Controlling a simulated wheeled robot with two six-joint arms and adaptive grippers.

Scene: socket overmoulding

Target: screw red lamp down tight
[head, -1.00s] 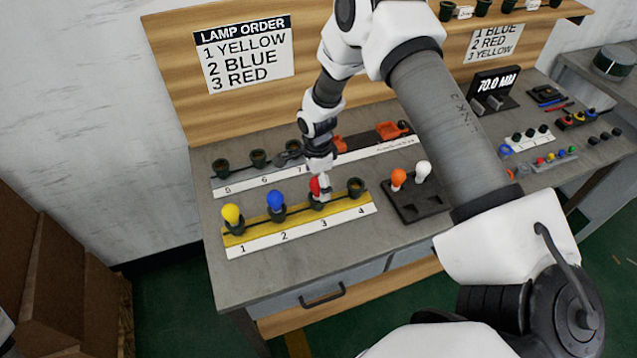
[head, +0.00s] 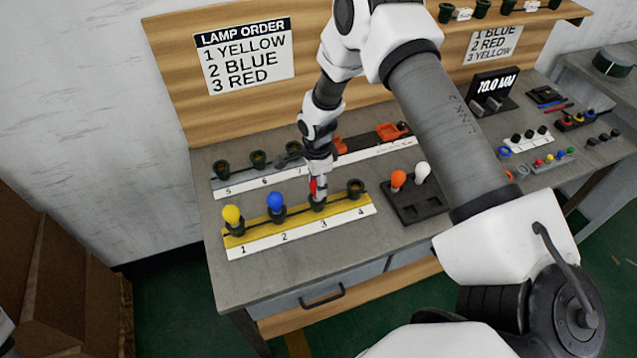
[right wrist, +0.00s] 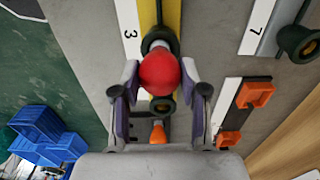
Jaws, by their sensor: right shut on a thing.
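The red lamp (right wrist: 159,73) is between the fingers of my right gripper (right wrist: 159,98) in the right wrist view, over socket 3 (right wrist: 157,42). In the head view the red lamp (head: 313,186) is mostly hidden by my right gripper (head: 317,190), which points down on it. The gripper is shut on the lamp. Socket 3 (head: 317,205) is on the yellow strip (head: 297,214). My left gripper is not in view.
A yellow lamp (head: 232,214) stands in socket 1 and a blue lamp (head: 276,201) in socket 2. Socket 4 (head: 355,187) is empty. A dark tray (head: 420,208) holds an orange and a white lamp. Grey-strip sockets (head: 258,159) stand behind.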

